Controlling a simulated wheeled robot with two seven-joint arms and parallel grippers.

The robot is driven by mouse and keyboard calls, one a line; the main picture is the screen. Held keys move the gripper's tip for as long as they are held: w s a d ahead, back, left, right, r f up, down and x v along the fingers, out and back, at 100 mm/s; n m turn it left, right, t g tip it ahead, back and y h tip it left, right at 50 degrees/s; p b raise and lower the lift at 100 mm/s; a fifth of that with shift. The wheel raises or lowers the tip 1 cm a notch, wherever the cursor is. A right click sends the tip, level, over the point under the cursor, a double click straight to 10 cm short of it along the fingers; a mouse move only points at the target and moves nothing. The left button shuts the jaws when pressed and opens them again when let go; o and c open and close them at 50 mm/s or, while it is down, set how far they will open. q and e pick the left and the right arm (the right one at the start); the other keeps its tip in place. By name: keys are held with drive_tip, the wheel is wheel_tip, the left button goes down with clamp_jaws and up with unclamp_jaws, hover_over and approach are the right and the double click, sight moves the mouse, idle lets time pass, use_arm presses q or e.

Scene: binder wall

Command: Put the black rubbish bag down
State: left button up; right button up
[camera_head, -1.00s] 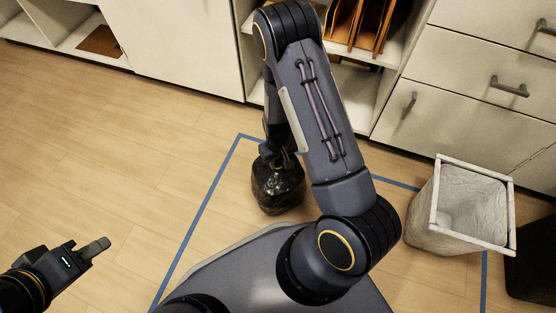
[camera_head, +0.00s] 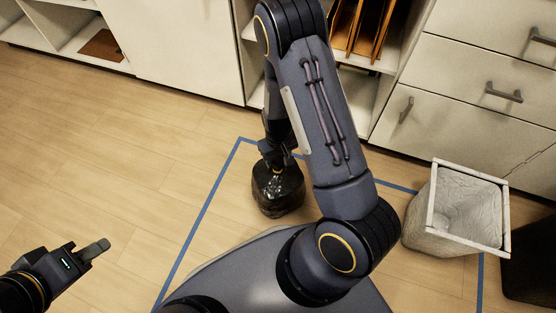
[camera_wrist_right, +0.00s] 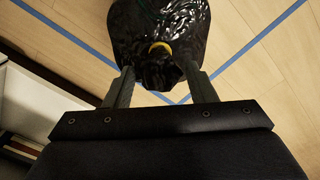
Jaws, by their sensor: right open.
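The black rubbish bag (camera_head: 278,191) is shiny and rounded and stands on the wooden floor, inside the blue tape outline. My right gripper (camera_head: 277,156) is right above it, pointing down, partly hidden by my arm. In the right wrist view, the bag (camera_wrist_right: 160,22) shows its gathered neck with a yellow tie (camera_wrist_right: 160,47). My right gripper's two fingers (camera_wrist_right: 164,82) stand apart on either side of the neck, open. My left gripper (camera_head: 92,250) is over the floor at lower left, away from the bag; its finger gap is not clear.
A white bin (camera_head: 432,236) with a liner stands at right, near a dark object (camera_head: 530,262) at the edge. White drawers (camera_head: 480,92) and open shelves line the back. Blue tape (camera_head: 205,205) marks the floor. The floor at left is clear.

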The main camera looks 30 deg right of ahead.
wheel_tip(320, 180, up, 7)
drive_tip(key=shift+r+p, duration=0.1)
drive_tip(key=shift+p, duration=1.05)
drive_tip(key=s+a+r+t+y, duration=0.1)
drive_tip(key=s+r, duration=0.2)
drive_tip(key=r, duration=0.5)
drive_tip(key=s+a+r+m+t+y, duration=0.1)
drive_tip(key=s+r+t+y, duration=0.15)
drive_tip(key=r, duration=0.55)
drive_tip(key=s+a+r+y, duration=0.1)
drive_tip(key=s+r, duration=0.2)
drive_tip(key=r, duration=0.5)
drive_tip(key=s+r+t, duration=0.2)
drive_tip(key=s+r, duration=0.1)
drive_tip(key=s, duration=0.5)
drive_tip(key=shift+s+a+r+h, duration=0.2)
drive_tip(key=shift+a+r+h, duration=0.15)
drive_tip(key=shift+a+r, duration=0.1)
